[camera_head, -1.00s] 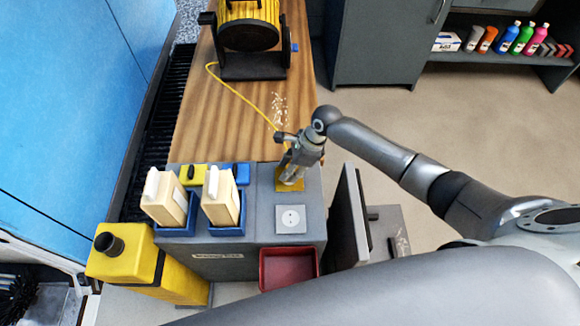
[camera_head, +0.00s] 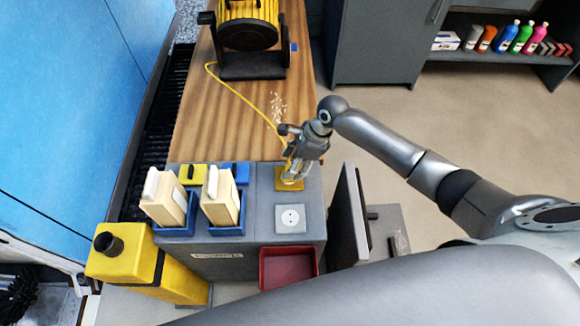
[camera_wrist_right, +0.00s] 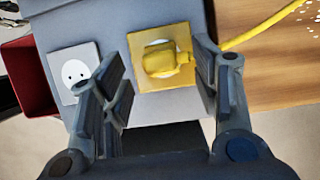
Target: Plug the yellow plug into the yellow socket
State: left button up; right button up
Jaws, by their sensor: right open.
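The yellow plug (camera_wrist_right: 168,62) sits on the yellow square socket (camera_wrist_right: 150,83) in the right wrist view and appears to be in it; how deep it is seated I cannot tell. In the head view the yellow socket (camera_head: 284,184) is on top of the grey cabinet, partly hidden by my right gripper (camera_head: 294,174). In the right wrist view my right gripper (camera_wrist_right: 160,78) is open, with one finger on each side of the plug and a gap visible on the left. The yellow cable (camera_wrist_right: 262,30) leads off right from the plug. My left gripper is not in view.
A white socket (camera_head: 290,218) is in front of the yellow one. Two cartons in blue holders (camera_head: 228,230) stand to the left. A red bin (camera_head: 289,254) hangs at the front. A yellow cable reel (camera_head: 249,32) stands on the wooden bench (camera_head: 205,115).

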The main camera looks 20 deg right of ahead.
jog(key=w+v, duration=0.1)
jog(key=v, duration=0.7)
jog(key=shift+s+d+r, duration=0.2)
jog(key=shift+s+r, duration=0.15)
jog(key=shift+s, duration=0.2)
